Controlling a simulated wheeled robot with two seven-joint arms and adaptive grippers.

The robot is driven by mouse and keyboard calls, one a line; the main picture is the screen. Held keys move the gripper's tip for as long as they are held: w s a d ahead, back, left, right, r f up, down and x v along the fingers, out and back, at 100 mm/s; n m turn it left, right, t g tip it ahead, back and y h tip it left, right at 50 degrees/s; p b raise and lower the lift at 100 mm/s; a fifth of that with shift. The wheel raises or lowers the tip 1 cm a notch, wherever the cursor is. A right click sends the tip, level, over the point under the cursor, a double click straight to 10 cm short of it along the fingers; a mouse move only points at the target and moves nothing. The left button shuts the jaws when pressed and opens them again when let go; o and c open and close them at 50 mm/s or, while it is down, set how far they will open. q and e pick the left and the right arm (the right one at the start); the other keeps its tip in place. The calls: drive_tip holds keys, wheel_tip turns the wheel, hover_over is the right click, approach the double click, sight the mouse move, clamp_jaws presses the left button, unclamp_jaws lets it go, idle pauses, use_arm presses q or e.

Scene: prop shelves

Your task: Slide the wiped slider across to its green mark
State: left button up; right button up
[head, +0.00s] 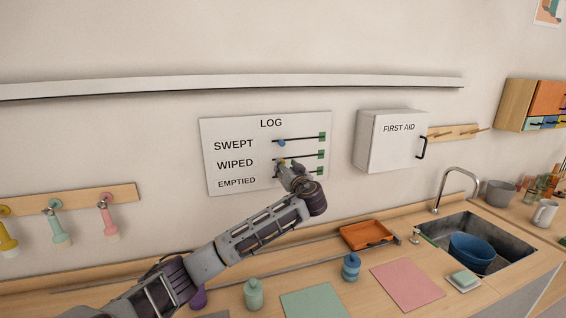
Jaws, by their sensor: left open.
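The white LOG board (222,128) hangs on the wall in the head view, with rows SWEPT, WIPED and EMPTIED. The wiped slider's small yellowish knob (282,161) is at the left part of its dark rail. Its green mark (321,154) is at the rail's right end. My left gripper (282,166) is open, at the left part of the wiped rail, right by the knob. I cannot tell whether it touches it. The swept slider's blue knob (282,143) is at the left of its rail. The emptied slider's knob is hidden or unclear behind my gripper.
A white FIRST AID cabinet (385,145) is to the right of the board. A long shelf (240,84) runs above. Below, the counter holds an orange tray (366,234), a blue jar (351,268), a green jar (253,294) and a pink mat (408,284).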

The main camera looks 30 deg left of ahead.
use_arm(q)
drive_tip(key=shift+p+x, duration=0.5)
drive_tip(key=shift+x, duration=1.45)
drive_tip(key=shift+c, duration=0.2)
clamp_jaws()
